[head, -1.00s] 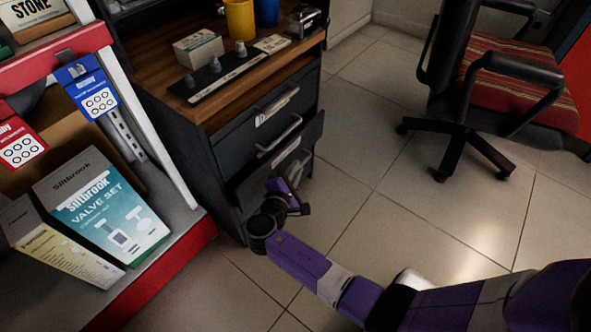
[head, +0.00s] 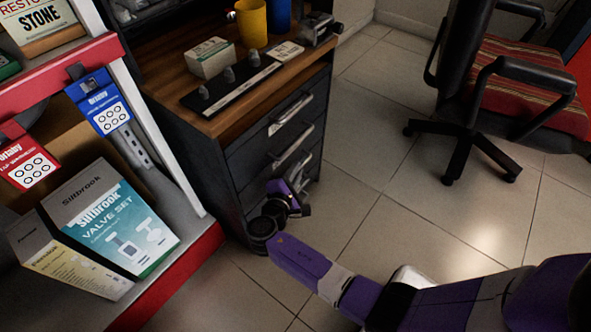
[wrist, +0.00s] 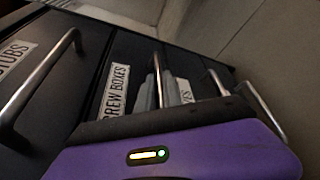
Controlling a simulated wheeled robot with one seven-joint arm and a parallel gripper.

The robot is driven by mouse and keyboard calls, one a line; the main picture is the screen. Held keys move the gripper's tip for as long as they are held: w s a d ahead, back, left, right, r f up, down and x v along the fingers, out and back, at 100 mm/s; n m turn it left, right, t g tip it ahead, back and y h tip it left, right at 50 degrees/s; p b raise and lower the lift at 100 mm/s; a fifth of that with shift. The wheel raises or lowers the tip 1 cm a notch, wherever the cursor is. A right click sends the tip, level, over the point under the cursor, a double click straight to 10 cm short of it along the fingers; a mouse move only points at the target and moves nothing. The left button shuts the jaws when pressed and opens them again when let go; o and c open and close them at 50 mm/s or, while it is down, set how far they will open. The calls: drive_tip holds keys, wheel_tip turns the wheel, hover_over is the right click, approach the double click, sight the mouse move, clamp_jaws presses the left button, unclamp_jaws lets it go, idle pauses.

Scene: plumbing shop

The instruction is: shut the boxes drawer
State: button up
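The dark cabinet (head: 233,175) has stacked drawers with metal bar handles. The boxes drawer (head: 292,148) appears to be the second from the top, its front about level with the drawer above; a small gap cannot be ruled out. In the wrist view its label (wrist: 115,90) reads "…REW BOXES". My gripper (head: 297,203) is low at the cabinet front, below that drawer's handle in the head view. In the wrist view the grey fingertips (wrist: 158,92) are close together before the boxes drawer, near a handle bar. Nothing is clearly held; contact is hard to judge.
The "…STUBS" drawer (wrist: 15,55) and a "…VES" drawer (wrist: 185,90) flank it. The cabinet top holds a small box (head: 211,58) and a yellow cup (head: 252,22). A red-edged shelf (head: 190,255) stands left, a chair (head: 480,120) right. Floor between is clear.

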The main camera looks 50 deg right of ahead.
drive_tip(key=shift+o, duration=0.8)
drive_tip(key=shift+w+a, duration=0.15)
drive_tip(key=shift+w, duration=0.1)
drive_tip(key=shift+a+r, duration=0.1)
drive_tip(key=p+v, duration=0.3)
drive_tip(key=v, duration=0.4)
drive_tip(key=shift+s+a, duration=0.2)
drive_tip(key=shift+a, duration=0.05)
drive_tip(key=shift+a, duration=0.15)
